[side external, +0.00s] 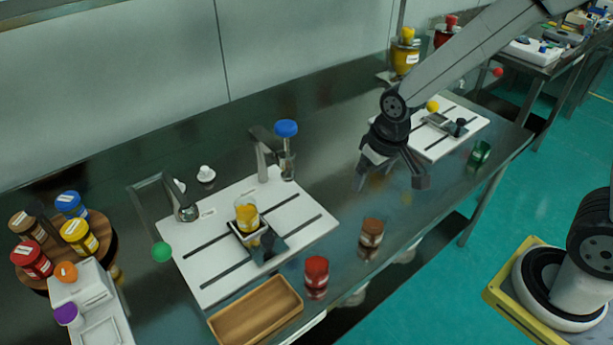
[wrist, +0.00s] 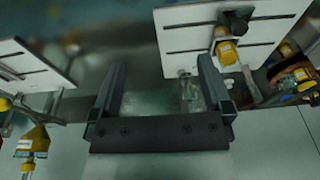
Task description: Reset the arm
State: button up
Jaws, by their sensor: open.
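My gripper (side external: 391,178) hangs over the bare part of the metal bench, between the two white plates. Its fingers are spread apart with nothing between them. In the wrist view my gripper (wrist: 163,95) also shows open and empty above the bench surface. The nearer white plate (side external: 311,210) carries a clamp holding a jar with yellow contents (side external: 246,215). The other white plate (side external: 467,128) lies to the right of my gripper, partly behind my arm.
A red-topped jar (side external: 316,272), a brown-topped jar (side external: 371,232) and a wooden tray (side external: 256,312) stand along the front edge. Several colored jars sit on a round wooden stand (side external: 105,236) at left. A green cup (side external: 481,152) lies at the right. The bench between the plates is clear.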

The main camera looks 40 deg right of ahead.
jog(key=s+d, duration=0.4)
jog(key=s, duration=0.3)
jog(key=shift+s+r+t, duration=0.2)
jog(key=shift+r+t, duration=0.1)
jog(key=shift+r, duration=0.1)
dwell(1.2)
